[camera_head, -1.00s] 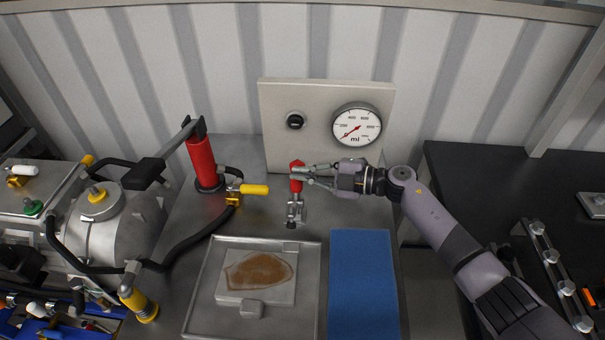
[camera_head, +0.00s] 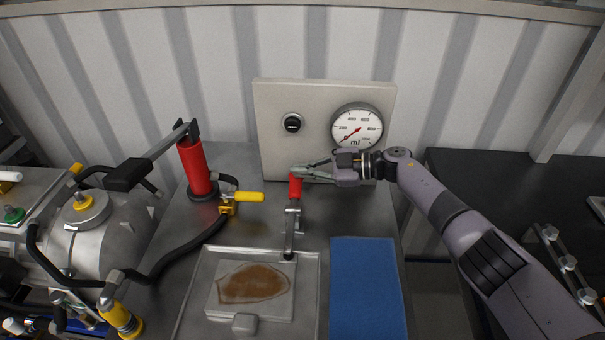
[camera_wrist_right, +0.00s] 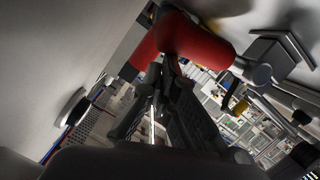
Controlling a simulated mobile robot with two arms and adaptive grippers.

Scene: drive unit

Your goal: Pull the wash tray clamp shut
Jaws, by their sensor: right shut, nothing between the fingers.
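The wash tray clamp has a red handle (camera_head: 296,187) and a grey metal body (camera_head: 292,217). Its dark bar reaches down to the back rim of the wash tray (camera_head: 309,262); I cannot tell if it presses on it. My right gripper (camera_head: 301,172) is shut and empty, its fingertips at the upper end of the red handle. In the right wrist view the red handle (camera_wrist_right: 195,42) lies just beyond the fingertips (camera_wrist_right: 166,68); I cannot tell if they touch. My left gripper is not in view.
A panel with a gauge (camera_head: 357,128) and black knob (camera_head: 292,123) stands behind the clamp. A red cylinder (camera_head: 197,165) and yellow-handled valve (camera_head: 247,197) are to the left. A blue mat (camera_head: 366,285) lies right of the tray.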

